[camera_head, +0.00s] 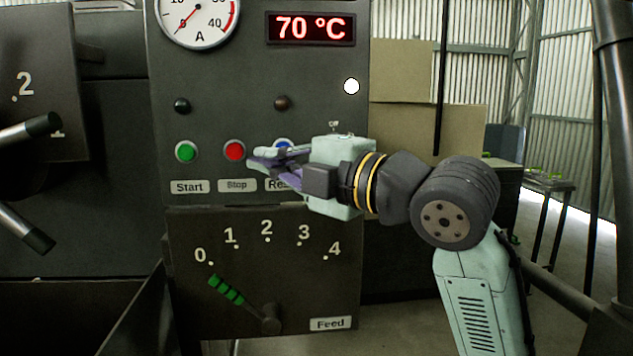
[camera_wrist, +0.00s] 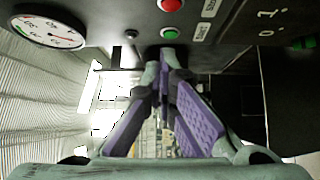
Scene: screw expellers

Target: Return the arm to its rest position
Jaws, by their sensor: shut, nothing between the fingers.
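My gripper (camera_head: 254,164) is in front of the control panel (camera_head: 345,234), with its fingers pointing left. Its tips are near the red Stop button (camera_head: 234,151), and it partly covers the blue reset button (camera_head: 283,145). In the wrist view my gripper (camera_wrist: 166,54) has its fingertips together with nothing between them. The wrist view also shows the red button (camera_wrist: 171,5) and the green Start button (camera_wrist: 169,34) beyond the tips. Whether the tips touch the panel is hard to tell. My arm reaches in from the lower right.
The green feed lever (camera_head: 228,290) points toward 0. The display (camera_head: 311,28) reads 70 °C, and a round ammeter (camera_head: 198,16) is beside it. A white lamp (camera_head: 351,86) is lit. Dark handles (camera_head: 30,128) stick out at the left. A table (camera_head: 548,186) stands at the right.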

